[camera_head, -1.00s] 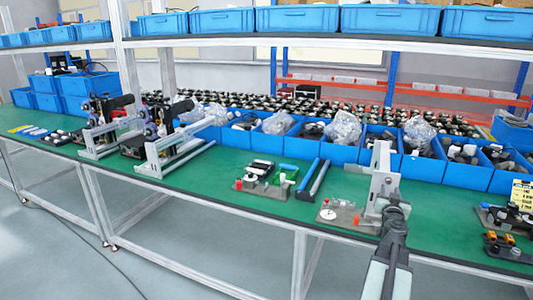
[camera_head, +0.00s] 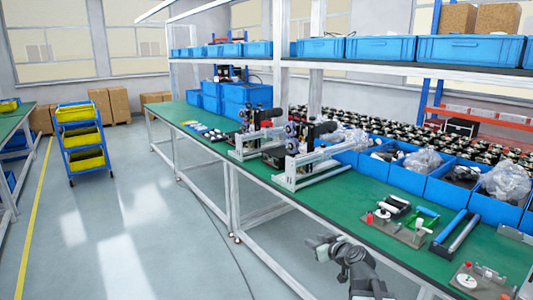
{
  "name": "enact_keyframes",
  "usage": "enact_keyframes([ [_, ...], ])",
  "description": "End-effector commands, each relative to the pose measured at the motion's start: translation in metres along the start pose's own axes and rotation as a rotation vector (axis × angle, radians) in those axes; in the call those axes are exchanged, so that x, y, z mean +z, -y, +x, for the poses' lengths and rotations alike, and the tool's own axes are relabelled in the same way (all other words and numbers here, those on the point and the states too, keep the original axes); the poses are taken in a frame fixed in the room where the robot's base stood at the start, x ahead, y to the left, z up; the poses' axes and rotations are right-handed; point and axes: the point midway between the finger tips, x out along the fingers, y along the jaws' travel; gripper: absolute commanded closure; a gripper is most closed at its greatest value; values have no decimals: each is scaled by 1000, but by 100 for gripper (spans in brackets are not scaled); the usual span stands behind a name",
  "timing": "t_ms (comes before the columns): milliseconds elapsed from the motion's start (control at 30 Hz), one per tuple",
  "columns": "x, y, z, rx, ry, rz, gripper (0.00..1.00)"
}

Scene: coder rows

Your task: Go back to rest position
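My gripper (camera_head: 322,248) is at the end of my arm (camera_head: 358,268), low in the picture right of centre.
Fixtures with metal frames (camera_head: 305,165) stand on the bench, with small tools and a red-knobbed plate (camera_head: 385,216) nearer. Blue bins (camera_head: 450,190) line its back. A blue trolley with yellow bins (camera_head: 80,140) stands at left. The grey floor (camera_head: 150,230) between is clear.

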Motion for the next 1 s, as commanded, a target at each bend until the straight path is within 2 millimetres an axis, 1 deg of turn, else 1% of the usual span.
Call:
enact_keyframes([
  [33, 7, 46, 6, -86, 79, -16, 65],
  [67, 17, 70, 8, -134, 142, -22, 65],
  [100, 34, 101, 6, -189, 241, -24, 65],
  [133, 50, 122, 1, -222, 332, -20, 65],
  [167, 69, 137, -7, -240, 437, -8, 65],
  [200, 98, 147, -23, -234, 589, 21, 65],
  [233, 118, 145, -38, -206, 696, 56, 65],
  [267, 135, 138, -52, -166, 790, 96, 65],
  [300, 154, 131, -71, -108, 899, 150, 65],
  [400, 181, 119, -111, 41, 1102, 286, 65],
  [467, 187, 119, -122, 93, 1157, 355, 65],
  [533, 188, 121, -126, 119, 1174, 408, 65],
  [600, 188, 121, -125, 130, 1171, 426, 65],
  [1000, 187, 121, -125, 128, 1167, 426, 65],
])
